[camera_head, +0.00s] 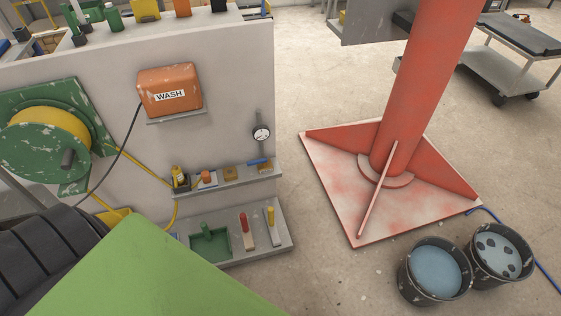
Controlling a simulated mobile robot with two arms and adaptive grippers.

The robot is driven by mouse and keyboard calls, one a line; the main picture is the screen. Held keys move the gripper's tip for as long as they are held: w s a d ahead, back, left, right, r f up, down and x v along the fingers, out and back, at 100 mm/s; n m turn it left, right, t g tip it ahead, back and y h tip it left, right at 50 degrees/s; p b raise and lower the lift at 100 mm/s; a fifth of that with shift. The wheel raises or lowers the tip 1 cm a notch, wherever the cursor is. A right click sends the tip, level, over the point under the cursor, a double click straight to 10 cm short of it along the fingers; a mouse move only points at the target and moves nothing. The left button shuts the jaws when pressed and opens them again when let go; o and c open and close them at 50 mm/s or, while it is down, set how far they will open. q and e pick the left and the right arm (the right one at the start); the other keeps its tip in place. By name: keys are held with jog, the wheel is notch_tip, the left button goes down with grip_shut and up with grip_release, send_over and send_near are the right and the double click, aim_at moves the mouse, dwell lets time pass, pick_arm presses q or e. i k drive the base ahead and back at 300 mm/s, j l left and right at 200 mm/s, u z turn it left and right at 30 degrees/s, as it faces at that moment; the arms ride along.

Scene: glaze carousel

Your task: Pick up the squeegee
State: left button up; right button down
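I cannot clearly make out a squeegee. Small hand tools are on two grey shelves on the side of the pale cabinet. On the lower shelf (225,257) are a red-handled tool (243,223) and, to its right, a yellow-handled tool (271,215). A small blue item (258,161) lies on the upper shelf (215,186). The tools are too small to tell whether one is the squeegee. Neither of my grippers is in view.
A green tray (210,245) shares the lower shelf. An orange WASH box (169,91) and a green hose reel (40,150) are on the cabinet. A red column (425,90) and two buckets (434,272) stand right. Floor between cabinet and column is clear.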

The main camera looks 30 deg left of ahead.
aim_at(271, 219)
jog(key=u, duration=1.1)
